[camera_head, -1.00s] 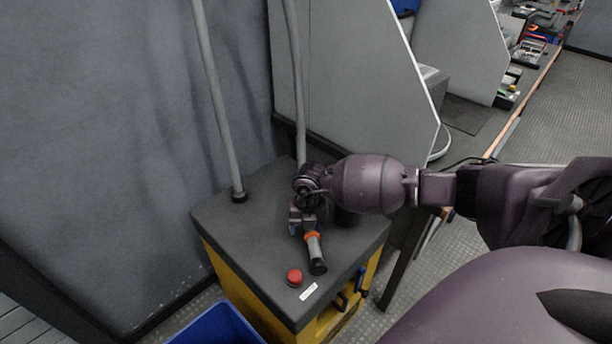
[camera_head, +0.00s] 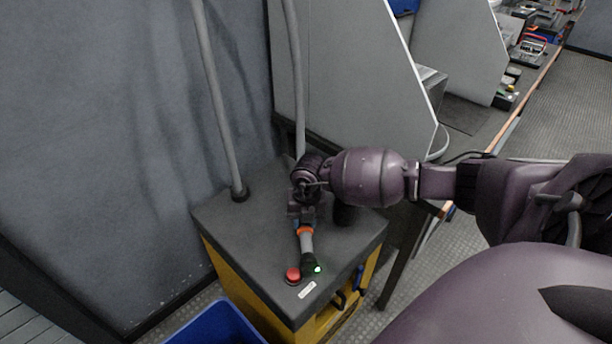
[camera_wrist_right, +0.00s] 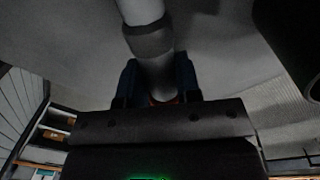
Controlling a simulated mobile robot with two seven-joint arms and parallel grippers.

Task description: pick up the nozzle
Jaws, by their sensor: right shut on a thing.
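The nozzle (camera_head: 307,244), a grey tube with an orange ring and a dark end, is in the head view over the front part of the dark cabinet top. Its dark end is close to the red button (camera_head: 293,274). My right gripper (camera_head: 304,223) is shut on the nozzle near the orange ring. In the right wrist view the nozzle's grey tube (camera_wrist_right: 150,45) runs up from between the two blue-dark fingers (camera_wrist_right: 157,82). I cannot tell whether the nozzle touches the cabinet top. My left gripper is not in view.
The yellow cabinet (camera_head: 222,278) has a dark top with a grey pole (camera_head: 217,105) rising at its left. A blue bin (camera_head: 215,326) stands in front. A grey wall is at left and grey panels stand behind. Open floor lies at right.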

